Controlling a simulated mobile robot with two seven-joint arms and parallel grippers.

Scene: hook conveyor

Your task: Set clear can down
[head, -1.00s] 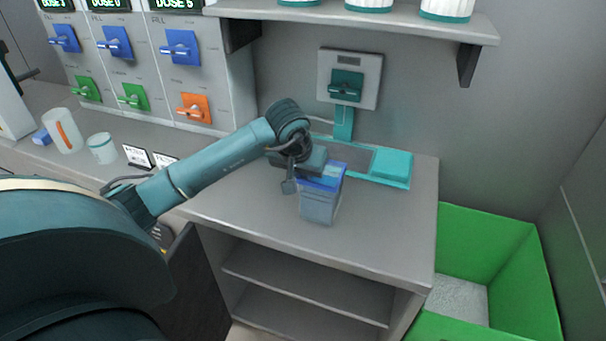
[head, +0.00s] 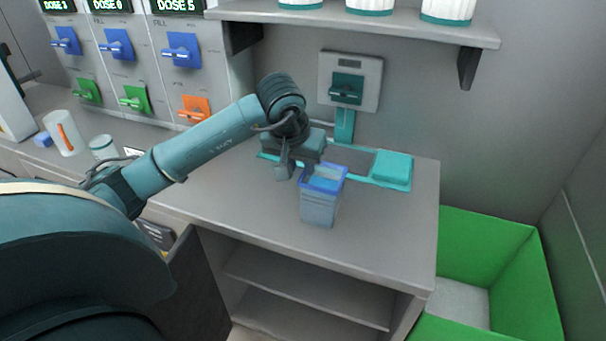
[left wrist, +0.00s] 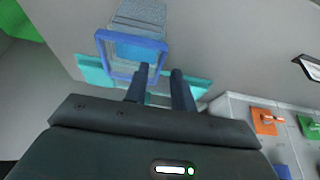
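The clear can (head: 320,200) stands upright on the grey counter (head: 255,215). It is see-through with a blue rim, and blue shows inside it. My right gripper is not in view.
A teal station with a flat pad (head: 391,168) lies behind the can. A green bin (head: 530,270) stands right of the counter. A shelf (head: 400,22) hangs above.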

